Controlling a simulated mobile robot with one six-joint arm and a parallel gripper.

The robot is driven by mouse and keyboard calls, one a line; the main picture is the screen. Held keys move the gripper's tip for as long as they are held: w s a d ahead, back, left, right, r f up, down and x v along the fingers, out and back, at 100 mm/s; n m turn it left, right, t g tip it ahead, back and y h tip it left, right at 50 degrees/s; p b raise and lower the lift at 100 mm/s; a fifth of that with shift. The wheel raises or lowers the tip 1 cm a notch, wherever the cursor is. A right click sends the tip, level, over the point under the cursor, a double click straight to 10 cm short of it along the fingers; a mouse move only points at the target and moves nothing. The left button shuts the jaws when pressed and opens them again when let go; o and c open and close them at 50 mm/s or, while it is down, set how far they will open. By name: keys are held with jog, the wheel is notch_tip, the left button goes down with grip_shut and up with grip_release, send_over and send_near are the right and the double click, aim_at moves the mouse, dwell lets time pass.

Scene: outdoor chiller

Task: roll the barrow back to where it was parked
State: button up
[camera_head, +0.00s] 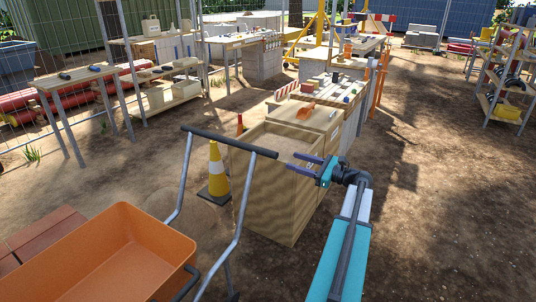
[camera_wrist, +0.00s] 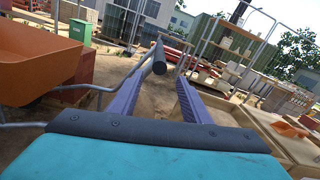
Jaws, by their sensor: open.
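The barrow has an orange tub (camera_head: 110,255), grey tube legs and a dark handle bar (camera_head: 228,141) across its raised end. It stands at the lower left in the head view. My gripper (camera_head: 292,163) is open and empty, just right of the bar's right end. In the wrist view the bar's end (camera_wrist: 159,62) shows between and beyond my two purple fingers (camera_wrist: 160,78); I cannot tell whether they touch it. The orange tub (camera_wrist: 35,55) is at the left there. The barrow's wheel is hidden, and no parking mark is clear.
A wooden cabinet (camera_head: 268,201) stands close under my gripper. A yellow cone (camera_head: 217,172) on a dark base stands between the barrow and the cabinet. Reddish blocks (camera_head: 45,234) lie beside the tub. A workbench (camera_head: 76,77) stands at the left. Bare dirt (camera_head: 440,190) is free at right.

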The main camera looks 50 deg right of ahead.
aim_at(268, 153)
jog(key=x, duration=1.3)
jog(key=shift+c, duration=0.4)
grip_shut()
dwell(0.9)
